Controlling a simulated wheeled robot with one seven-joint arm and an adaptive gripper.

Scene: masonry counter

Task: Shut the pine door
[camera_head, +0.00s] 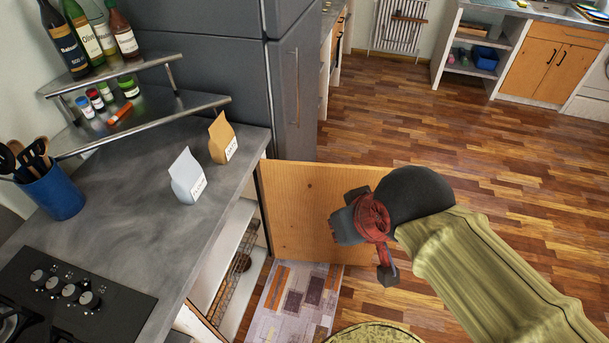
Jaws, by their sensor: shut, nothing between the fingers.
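The pine door (300,206) stands wide open, sticking out from the front of the counter next to the fridge. Its hinge side is at the cabinet's far edge, and its near face shows. My gripper (371,262) is in front of the door's right part and hides some of it. The gripper is shut and empty. I cannot tell whether it touches the door. The open cabinet (233,238) shows pale shelves and a wire rack inside.
The grey counter (130,165) holds two paper bags (222,138), a blue utensil pot (54,192) and a black hob (70,293). A dark fridge (230,70) stands behind the door. A patterned rug (297,297) lies below. The wooden floor (450,130) to the right is clear.

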